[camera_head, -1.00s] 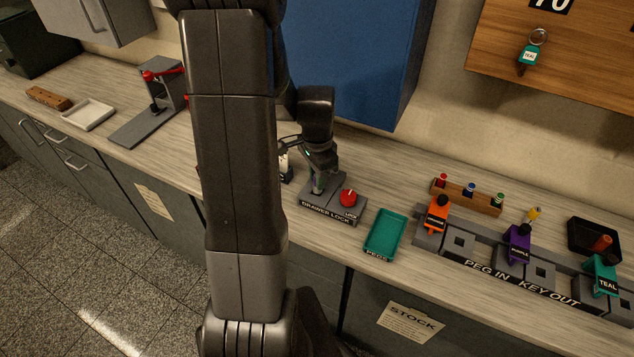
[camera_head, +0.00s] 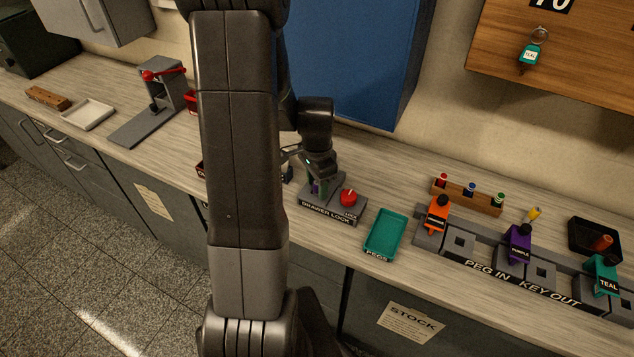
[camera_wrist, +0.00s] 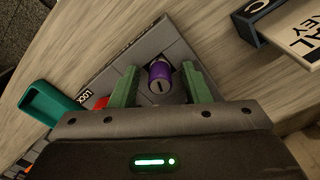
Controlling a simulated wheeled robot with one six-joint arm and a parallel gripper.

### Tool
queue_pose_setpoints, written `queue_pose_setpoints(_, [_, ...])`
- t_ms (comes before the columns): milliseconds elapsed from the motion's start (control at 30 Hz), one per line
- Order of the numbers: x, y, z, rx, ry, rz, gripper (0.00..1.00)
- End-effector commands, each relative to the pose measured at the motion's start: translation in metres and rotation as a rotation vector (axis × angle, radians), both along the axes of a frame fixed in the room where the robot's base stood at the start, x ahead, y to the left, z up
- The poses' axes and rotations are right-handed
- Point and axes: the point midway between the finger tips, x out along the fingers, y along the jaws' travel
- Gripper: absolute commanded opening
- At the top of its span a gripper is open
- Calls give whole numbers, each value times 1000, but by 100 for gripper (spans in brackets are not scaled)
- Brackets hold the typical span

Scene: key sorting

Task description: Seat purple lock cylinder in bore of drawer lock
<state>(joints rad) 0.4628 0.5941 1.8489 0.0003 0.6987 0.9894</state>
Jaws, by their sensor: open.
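The purple lock cylinder (camera_wrist: 160,72) stands at the drawer lock between my fingers in the wrist view, its slotted end facing the camera. How deep it sits in the bore is hidden. A bit of purple also shows under my gripper in the head view (camera_head: 322,188). The drawer lock (camera_head: 325,212) is a grey block with a red knob (camera_head: 348,197) on its right part. My gripper (camera_wrist: 161,75) is open, with a green finger on each side of the cylinder and gaps between.
A teal tray (camera_head: 386,233) lies right of the lock. Further right is the peg rack (camera_head: 500,268) with orange, purple and teal tagged pieces. A labelled holder (camera_wrist: 285,25) stands near the lock in the wrist view. Bare counter lies around the lock.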

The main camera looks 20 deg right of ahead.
Motion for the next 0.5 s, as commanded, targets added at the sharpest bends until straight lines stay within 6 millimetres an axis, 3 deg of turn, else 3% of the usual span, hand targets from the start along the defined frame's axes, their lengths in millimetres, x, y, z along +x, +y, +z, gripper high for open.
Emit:
queue_pose_setpoints(167, [1,0,12,-3,-4,0,43])
queue_pose_setpoints(500, [1,-1,79,-3,-6,0,43])
